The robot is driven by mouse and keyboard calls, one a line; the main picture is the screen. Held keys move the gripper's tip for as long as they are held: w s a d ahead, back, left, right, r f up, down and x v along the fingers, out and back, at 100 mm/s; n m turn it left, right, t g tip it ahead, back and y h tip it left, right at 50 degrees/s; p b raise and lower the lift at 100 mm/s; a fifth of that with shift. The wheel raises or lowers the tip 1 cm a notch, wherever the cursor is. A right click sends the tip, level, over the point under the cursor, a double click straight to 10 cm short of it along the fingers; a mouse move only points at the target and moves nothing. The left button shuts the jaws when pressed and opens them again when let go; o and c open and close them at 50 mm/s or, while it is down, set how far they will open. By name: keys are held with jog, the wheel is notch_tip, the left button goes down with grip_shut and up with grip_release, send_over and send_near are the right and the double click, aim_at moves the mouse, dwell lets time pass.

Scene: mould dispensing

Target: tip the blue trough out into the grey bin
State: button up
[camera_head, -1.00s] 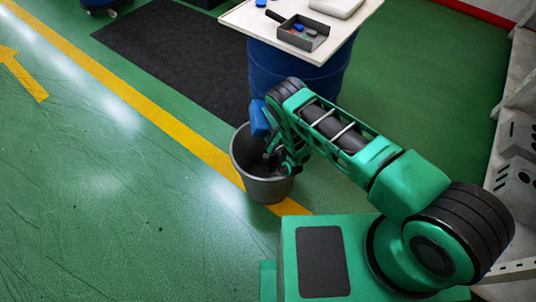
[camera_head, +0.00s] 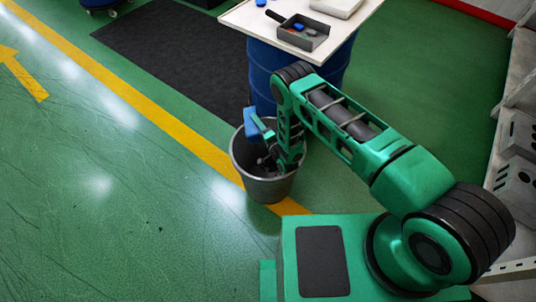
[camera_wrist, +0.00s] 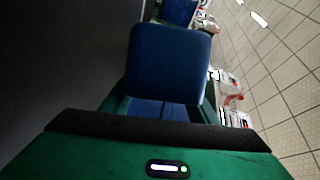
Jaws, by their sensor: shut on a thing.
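The blue trough (camera_head: 251,124) is held steeply tilted over the back left rim of the grey bin (camera_head: 268,190). My gripper (camera_head: 262,130) is shut on the trough, with my wrist over the bin's right side. The trough fills the middle of the wrist view (camera_wrist: 168,62) as a plain blue face; its hollow and any contents are hidden. The bin stands upright on the floor, open at the top. Its inside is dark and partly covered by my wrist, so I cannot make out what lies in it.
A blue drum (camera_head: 332,75) behind the bin carries a pale board (camera_head: 246,22) with a dark scoop-like tray (camera_head: 300,40) holding small coloured pieces. A black mat (camera_head: 170,50) and a yellow line (camera_head: 150,115) lie to the left. The green floor on the left is clear.

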aim_at(247, 122)
jog(key=shift+a+r+n, duration=0.1)
jog(key=shift+a+n, duration=0.4)
jog(key=shift+a, duration=0.2)
jog(key=shift+a+r+n+g+h+b, duration=0.2)
jog(key=shift+r+n+g+h+b, duration=0.1)
jog(key=shift+r+n+h+b, duration=0.35)
jog(key=shift+a+f+n, duration=0.1)
jog(key=shift+f+n, duration=0.25)
jog(key=shift+n, duration=0.3)
jog(key=shift+s+a+r+n+g+h+b, duration=0.1)
jog(key=shift+a+r+n+g+h+b, duration=0.2)
jog(key=shift+r+n+h+b, duration=0.35)
jog(key=shift+a+f+n, duration=0.2)
jog(key=shift+f+n, duration=0.15)
jog(key=shift+n, duration=0.1)
jog(key=shift+a+h, duration=0.2)
jog(key=shift+h, duration=0.1)
jog(key=shift+s+a+r+n+h+b, duration=0.1)
jog(key=shift+a+r+n+h+b, duration=0.25)
jog(key=shift+a+n+b, duration=0.35)
jog(key=shift+s+a+f+n+h+b, duration=0.1)
jog(key=shift+a+f+n+h+b, duration=0.15)
jog(key=shift+a+n+h+b, duration=0.35)
jog(key=shift+s+a+f+n+h+b, duration=0.1)
jog(key=shift+a+f+n+h+b, duration=0.2)
jog(key=shift+a+n, duration=0.65)
jog(key=shift+s+a+f+n+h+b, duration=0.15)
jog(key=shift+a+n+h+b, duration=0.3)
jog(key=shift+a, duration=0.6)
